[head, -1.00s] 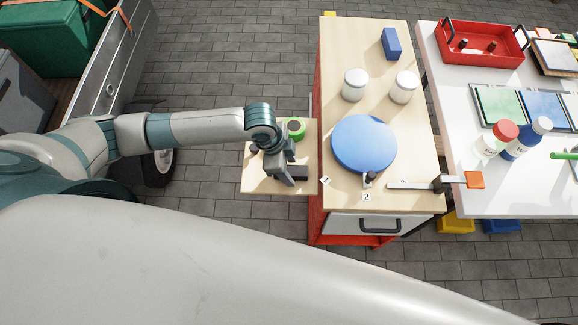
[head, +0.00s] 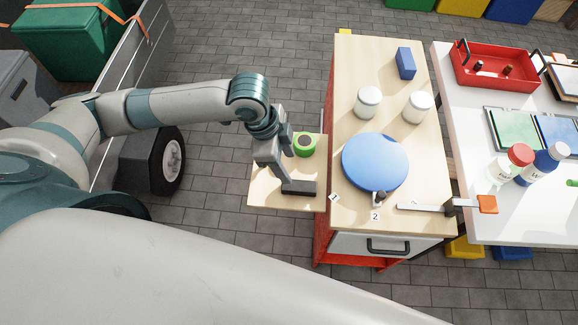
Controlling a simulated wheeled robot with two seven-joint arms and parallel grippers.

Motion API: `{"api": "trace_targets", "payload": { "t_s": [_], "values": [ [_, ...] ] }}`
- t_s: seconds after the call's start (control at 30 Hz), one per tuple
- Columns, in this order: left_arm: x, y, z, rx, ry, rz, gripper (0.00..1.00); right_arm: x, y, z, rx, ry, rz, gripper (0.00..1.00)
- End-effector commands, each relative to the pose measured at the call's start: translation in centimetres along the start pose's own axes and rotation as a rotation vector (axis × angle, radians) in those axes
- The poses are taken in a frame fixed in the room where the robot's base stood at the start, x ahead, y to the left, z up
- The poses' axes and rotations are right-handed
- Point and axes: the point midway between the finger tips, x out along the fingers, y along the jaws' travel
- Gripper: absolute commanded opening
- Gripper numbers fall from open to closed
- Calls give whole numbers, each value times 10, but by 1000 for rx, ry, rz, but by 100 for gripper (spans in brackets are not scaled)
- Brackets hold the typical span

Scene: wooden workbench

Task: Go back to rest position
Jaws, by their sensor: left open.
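My left gripper (head: 285,158) is open above the small wooden side shelf (head: 262,192), left of the workbench. No object shows between its fingers. A green ring-shaped thing with a dark centre (head: 304,144) is on the shelf, just right of the gripper. A dark bar (head: 299,188) shows at the gripper's lower end; I cannot tell whether it is part of the gripper or lies on the shelf. My right gripper is not in view.
The wooden bench (head: 350,215) holds a blue disc (head: 375,162), two white-lidded jars (head: 368,102) (head: 417,107) and a blue block (head: 405,63). A white table (head: 465,130) with a red tray (head: 492,80) and bottles stands right. A grey-sided cart (head: 125,75) stands left. Floor between is clear.

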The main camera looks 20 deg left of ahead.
Motion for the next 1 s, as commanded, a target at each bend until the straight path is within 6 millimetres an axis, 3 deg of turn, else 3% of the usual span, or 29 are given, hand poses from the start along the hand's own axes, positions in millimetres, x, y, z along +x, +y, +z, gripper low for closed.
{"api": "trace_targets", "payload": {
  "t_s": [0.8,1.0],
  "values": [
    [-1,0,-1,0,2,1,50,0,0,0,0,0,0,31],
    [4,7,-10,-6,28,-3,50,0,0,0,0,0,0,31]
  ]
}}
